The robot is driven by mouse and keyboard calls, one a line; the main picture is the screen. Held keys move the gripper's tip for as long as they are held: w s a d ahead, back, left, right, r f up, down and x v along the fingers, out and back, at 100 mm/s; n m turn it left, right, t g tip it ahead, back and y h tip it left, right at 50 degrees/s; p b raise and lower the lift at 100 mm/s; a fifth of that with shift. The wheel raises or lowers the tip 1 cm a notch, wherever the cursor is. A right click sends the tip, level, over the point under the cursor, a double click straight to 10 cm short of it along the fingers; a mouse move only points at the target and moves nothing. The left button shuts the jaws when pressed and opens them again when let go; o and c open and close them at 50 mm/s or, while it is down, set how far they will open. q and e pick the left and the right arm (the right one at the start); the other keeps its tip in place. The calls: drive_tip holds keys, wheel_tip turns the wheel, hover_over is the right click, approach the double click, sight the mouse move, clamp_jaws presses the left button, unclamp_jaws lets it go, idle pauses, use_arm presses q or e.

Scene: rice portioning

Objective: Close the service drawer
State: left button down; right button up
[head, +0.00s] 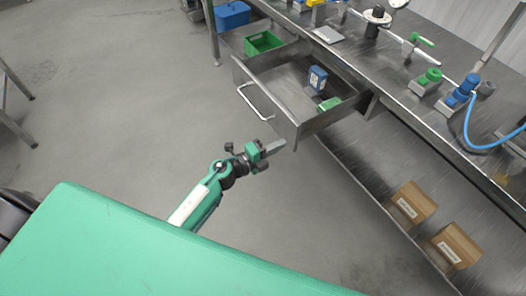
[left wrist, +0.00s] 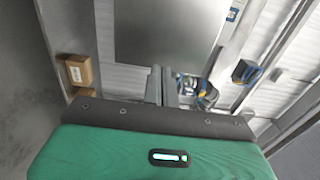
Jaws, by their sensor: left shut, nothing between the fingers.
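The service drawer (head: 284,122) stands pulled out from under the steel counter in the head view. Its bar handle (head: 254,105) is on the front panel. Inside lie a blue box (head: 317,78) and a green item (head: 329,104). My left gripper (head: 276,147) is shut and empty, close to the near lower corner of the drawer front. I cannot tell whether it touches the drawer. In the left wrist view the shut fingers (left wrist: 161,86) point toward a large grey panel, which I cannot identify for sure. My right gripper is not in view.
The steel counter (head: 390,75) carries several tools and fittings, including a blue hose (head: 470,135). Two cardboard boxes (head: 411,204) stand on the lower shelf. A green bin (head: 262,43) and a blue bin (head: 232,14) are beyond the drawer. The floor left of the drawer is clear.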

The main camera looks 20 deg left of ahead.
use_arm(q)
drive_tip(key=shift+x, duration=1.3)
